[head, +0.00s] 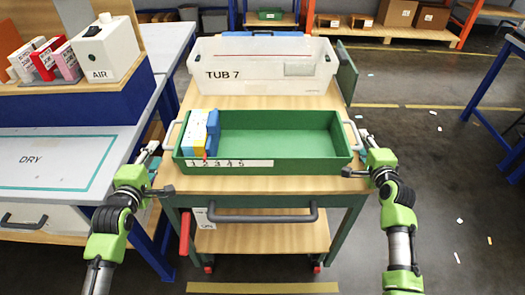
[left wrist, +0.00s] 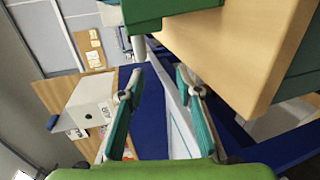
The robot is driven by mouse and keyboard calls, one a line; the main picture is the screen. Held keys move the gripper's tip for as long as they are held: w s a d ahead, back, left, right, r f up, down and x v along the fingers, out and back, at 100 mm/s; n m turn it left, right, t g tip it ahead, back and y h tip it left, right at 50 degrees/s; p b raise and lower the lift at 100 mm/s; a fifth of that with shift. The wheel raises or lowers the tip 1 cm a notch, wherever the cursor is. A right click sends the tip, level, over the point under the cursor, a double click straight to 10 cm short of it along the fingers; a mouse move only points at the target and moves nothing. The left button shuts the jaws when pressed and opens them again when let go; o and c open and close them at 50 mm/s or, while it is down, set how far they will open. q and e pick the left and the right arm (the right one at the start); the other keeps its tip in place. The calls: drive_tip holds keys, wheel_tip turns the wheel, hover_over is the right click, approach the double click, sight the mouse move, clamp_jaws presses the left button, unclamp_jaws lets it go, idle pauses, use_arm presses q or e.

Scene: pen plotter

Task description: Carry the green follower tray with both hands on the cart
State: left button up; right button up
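The green follower tray (head: 290,150) sits level on the wooden top of the cart (head: 260,186). It has a pale handle at each end and a strip numbered 1 to 5 on its front. White, yellow and blue blocks (head: 198,132) stand at its left end. My left gripper (head: 160,169) is open and empty, just off the tray's left end and near the left handle (head: 169,136). The left wrist view shows its fingers (left wrist: 160,70) apart, with the tray's green side (left wrist: 170,8) beyond them. My right gripper (head: 354,153) is open beside the right handle (head: 354,134).
A clear tub marked TUB 7 (head: 262,72) stands behind the tray on the cart. The cart's dark push handle (head: 262,216) faces me. A bench with a DRY area (head: 50,165) and an AIR box (head: 108,50) is close on the left. Open floor (head: 440,170) lies right.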

use_arm(q)
drive_tip(key=shift+s, duration=0.1)
use_arm(e)
drive_tip(key=shift+v, duration=4.05)
drive_tip(key=shift+f, duration=0.1)
